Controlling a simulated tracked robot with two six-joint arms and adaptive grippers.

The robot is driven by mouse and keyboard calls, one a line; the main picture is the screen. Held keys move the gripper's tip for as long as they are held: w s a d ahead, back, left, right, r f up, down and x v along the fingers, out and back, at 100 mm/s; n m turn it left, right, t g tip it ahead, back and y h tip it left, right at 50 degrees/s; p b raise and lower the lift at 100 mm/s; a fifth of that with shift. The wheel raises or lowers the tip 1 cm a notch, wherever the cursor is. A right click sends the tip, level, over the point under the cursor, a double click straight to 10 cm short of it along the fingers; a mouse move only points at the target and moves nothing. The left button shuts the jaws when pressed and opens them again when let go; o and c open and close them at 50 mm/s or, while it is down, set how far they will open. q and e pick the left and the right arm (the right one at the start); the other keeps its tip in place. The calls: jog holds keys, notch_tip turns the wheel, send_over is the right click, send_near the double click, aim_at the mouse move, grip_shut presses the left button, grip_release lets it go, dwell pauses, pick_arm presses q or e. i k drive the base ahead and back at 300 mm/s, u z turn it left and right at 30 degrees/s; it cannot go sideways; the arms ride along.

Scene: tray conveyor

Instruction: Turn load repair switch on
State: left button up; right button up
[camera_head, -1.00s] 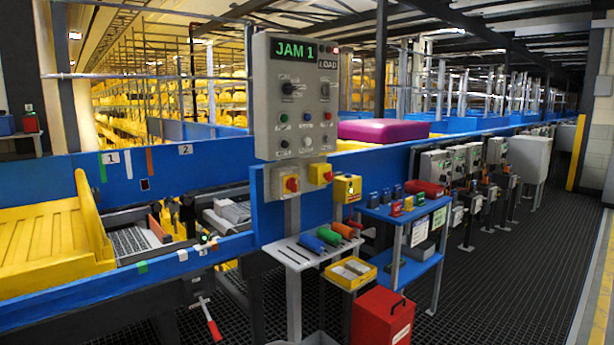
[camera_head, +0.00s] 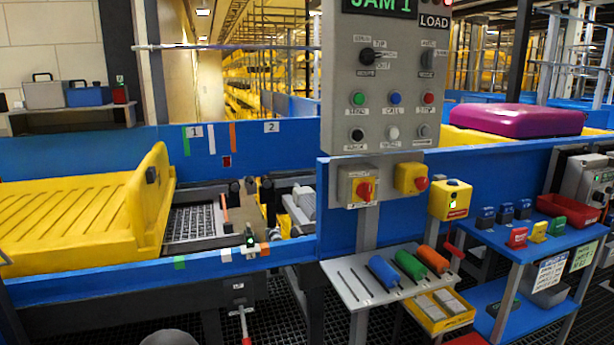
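A grey control panel (camera_head: 398,130) stands right of centre, with a green "JAM 1" display (camera_head: 378,5) and a "LOAD" label (camera_head: 434,21). It bears a black rotary knob (camera_head: 370,56) at left and another selector (camera_head: 428,58) at right. Green, blue and red buttons sit below, above a lower row of small controls. Under the panel, a red rotary switch (camera_head: 364,190) sits on a grey and yellow box, and a second red switch (camera_head: 421,183) on a yellow box. Their small labels are too blurred for me to tell which is the repair switch. Neither gripper shows.
A blue conveyor wall (camera_head: 90,148) and yellow tray (camera_head: 75,215) lie left. A grey shelf (camera_head: 352,292) with coloured cylinders juts out below the switches. A blue table (camera_head: 495,243) stands right, and a yellow box (camera_head: 451,200) is mounted beside it. Dark grating shows below.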

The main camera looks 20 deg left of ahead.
aim_at(363, 191)
jog(key=u, duration=0.15)
jog(key=i, duration=0.55)
jog(key=u, duration=0.35)
jog(key=k, duration=0.9)
jog(key=u, duration=0.2)
jog(key=i, duration=0.9)
